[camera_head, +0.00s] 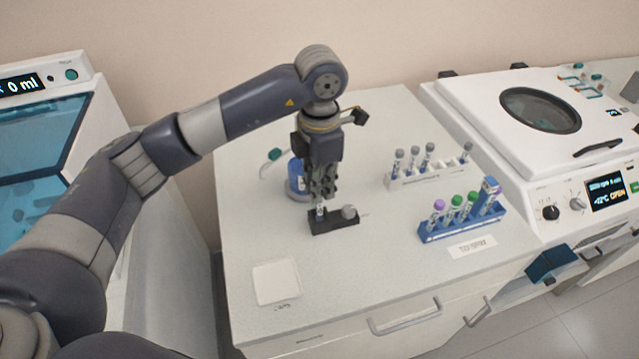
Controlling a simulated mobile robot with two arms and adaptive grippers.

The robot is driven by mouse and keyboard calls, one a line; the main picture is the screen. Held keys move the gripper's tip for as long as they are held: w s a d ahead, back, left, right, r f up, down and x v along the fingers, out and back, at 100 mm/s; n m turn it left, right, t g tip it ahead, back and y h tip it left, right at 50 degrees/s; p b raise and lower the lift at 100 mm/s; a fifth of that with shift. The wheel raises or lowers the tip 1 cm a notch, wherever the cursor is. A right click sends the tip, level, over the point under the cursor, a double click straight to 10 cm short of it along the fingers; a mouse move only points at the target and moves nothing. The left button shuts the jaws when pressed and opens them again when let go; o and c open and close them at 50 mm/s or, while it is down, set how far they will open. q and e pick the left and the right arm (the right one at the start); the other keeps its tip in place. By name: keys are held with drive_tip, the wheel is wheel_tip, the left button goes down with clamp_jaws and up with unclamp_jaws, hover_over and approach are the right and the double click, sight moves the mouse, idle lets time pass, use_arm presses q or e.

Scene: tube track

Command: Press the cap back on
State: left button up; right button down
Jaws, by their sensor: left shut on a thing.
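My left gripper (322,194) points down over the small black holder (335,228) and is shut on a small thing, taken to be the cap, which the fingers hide. A tube (320,212) with a pale label stands upright in the left part of the holder, right under the fingertips. Whether the cap touches the tube's rim cannot be told. A grey round knob-like piece (349,211) sits on the right part of the holder. A white square pad (276,282) marked for caps lies bare at the front left. My right gripper is not in view.
A blue-labelled bottle (296,178) stands close behind my gripper. A white rack (430,174) with grey-capped tubes and a blue rack (455,229) with purple- and green-capped tubes stand to the right. A centrifuge (540,125) is beyond them. The counter's front middle is clear.

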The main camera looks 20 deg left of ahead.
use_arm(q)
drive_tip(key=shift+f, duration=0.2)
drive_tip(key=o, duration=0.7)
wheel_tip(320, 180, up, 12)
drive_tip(key=shift+r, duration=0.1)
idle(0.6)
idle(0.7)
